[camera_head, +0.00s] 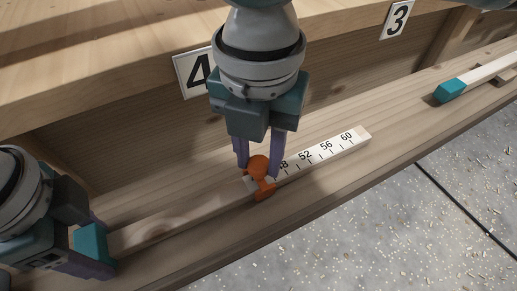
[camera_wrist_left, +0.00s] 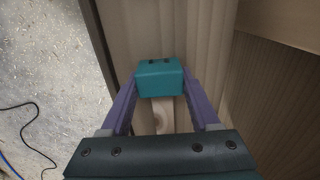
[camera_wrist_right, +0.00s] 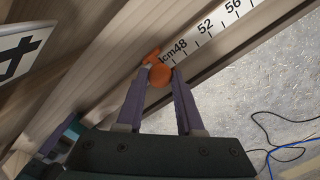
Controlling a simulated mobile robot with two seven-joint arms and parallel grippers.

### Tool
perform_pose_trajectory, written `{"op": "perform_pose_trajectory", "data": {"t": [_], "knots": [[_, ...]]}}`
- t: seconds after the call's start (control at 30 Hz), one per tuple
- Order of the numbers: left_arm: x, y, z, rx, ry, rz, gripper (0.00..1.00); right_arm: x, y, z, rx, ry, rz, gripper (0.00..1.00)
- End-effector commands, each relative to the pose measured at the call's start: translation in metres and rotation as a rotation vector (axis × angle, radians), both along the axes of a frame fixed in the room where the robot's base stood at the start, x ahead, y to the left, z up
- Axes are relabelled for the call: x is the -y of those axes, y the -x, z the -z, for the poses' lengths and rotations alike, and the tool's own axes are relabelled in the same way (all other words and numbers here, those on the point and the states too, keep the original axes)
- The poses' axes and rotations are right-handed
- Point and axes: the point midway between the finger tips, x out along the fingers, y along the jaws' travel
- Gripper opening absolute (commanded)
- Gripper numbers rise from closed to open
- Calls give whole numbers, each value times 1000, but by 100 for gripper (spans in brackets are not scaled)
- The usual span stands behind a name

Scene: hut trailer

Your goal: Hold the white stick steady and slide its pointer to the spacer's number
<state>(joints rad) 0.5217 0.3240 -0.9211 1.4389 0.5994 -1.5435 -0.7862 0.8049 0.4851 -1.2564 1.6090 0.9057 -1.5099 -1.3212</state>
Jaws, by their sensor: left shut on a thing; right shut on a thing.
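The white stick (camera_head: 358,136) lies along the wooden ledge. Its scale shows 48, 52, 56 and 60 toward the far right end. The orange pointer (camera_head: 259,185) sits on the stick just left of the 48; it also shows in the right wrist view (camera_wrist_right: 160,75) beside "cm48". My right gripper (camera_head: 263,163) is shut on the pointer's knob from above. My left gripper (camera_head: 98,243) is shut on the teal end block (camera_head: 92,242) of the stick. In the left wrist view this block (camera_wrist_left: 160,78) sits between the purple fingers. I cannot identify the spacer.
Number plates 4 (camera_head: 194,73) and 3 (camera_head: 397,19) are on the wooden wall behind. Another pale stick with a teal end (camera_head: 450,91) lies further right on the ledge. The speckled floor (camera_head: 400,230) drops away in front. Cables (camera_wrist_right: 285,145) lie on the floor.

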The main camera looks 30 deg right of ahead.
Motion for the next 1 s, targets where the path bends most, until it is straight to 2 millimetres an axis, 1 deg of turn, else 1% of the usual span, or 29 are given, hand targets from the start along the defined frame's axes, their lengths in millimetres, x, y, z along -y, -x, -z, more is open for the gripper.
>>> {"op": "perform_pose_trajectory", "data": {"t": [0.83,0.93,1.0], "knots": [[0,0,0,0,-1,-1,0,0,0,0,1,-1,0,0],[0,0,0,0,-1,-1,0,7,0,0,0,1,2,0],[0,0,0,0,-1,-1,0,19,0,0,0,3,5,0]]}}
